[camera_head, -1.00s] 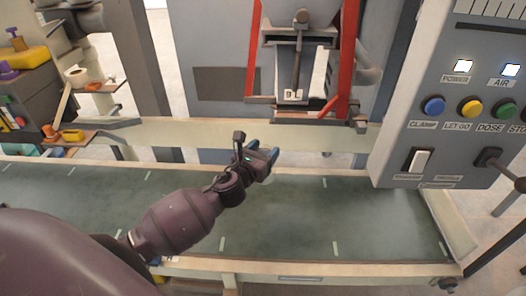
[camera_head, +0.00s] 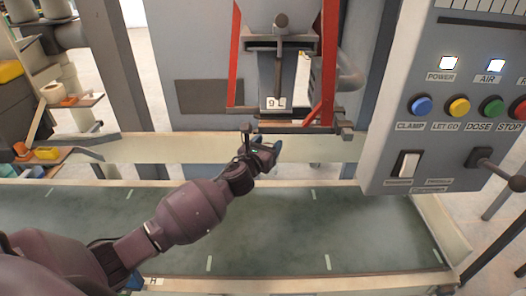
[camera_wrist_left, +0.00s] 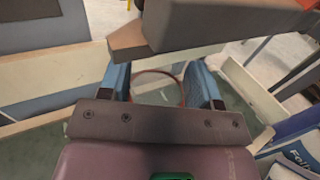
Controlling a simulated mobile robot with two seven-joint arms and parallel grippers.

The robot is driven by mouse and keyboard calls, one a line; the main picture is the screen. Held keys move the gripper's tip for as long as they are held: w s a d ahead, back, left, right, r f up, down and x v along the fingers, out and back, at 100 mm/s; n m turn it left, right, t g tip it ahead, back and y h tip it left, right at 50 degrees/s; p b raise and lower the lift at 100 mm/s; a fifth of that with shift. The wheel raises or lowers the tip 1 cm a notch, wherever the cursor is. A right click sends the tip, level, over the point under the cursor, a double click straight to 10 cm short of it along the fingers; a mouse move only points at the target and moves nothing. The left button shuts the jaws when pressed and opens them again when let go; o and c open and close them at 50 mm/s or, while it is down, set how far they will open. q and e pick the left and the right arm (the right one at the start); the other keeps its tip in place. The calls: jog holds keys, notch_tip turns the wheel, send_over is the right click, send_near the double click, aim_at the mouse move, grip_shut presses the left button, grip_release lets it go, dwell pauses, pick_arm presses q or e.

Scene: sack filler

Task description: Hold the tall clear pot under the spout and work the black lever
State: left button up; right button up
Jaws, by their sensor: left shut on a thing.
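My left gripper (camera_head: 266,151) reaches in from the left, below and slightly left of the spout. Its two blue fingers show in the left wrist view (camera_wrist_left: 160,85), shut on the clear pot (camera_wrist_left: 156,84), whose rounded rim lies between them. The pot is hard to make out in the head view. The grey spout (camera_head: 270,72) hangs between red bars, with a small numbered tag at its lower end. The black lever (camera_head: 481,157) sticks out from the lower right of the control panel. My right gripper is not in view.
The grey panel (camera_head: 440,105) carries coloured buttons, a white switch (camera_head: 405,164) and lit POWER and AIR lamps. A green conveyor bed (camera_head: 300,235) with pale rails lies below the gripper. Shelves with coloured items stand at the left. A printed sack shows in the wrist view (camera_wrist_left: 296,152).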

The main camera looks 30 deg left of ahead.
aim_at(272, 141)
pick_arm(q)
jog(key=shift+w+d+f+b, duration=0.15)
jog(key=shift+w+b, duration=0.3)
jog(key=shift+w, duration=1.5)
jog(key=shift+w+b, duration=0.1)
jog(key=shift+b, duration=0.2)
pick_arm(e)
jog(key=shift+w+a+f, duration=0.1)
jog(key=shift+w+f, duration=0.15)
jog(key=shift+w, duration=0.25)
pick_arm(q)
jog(key=shift+r, duration=0.2)
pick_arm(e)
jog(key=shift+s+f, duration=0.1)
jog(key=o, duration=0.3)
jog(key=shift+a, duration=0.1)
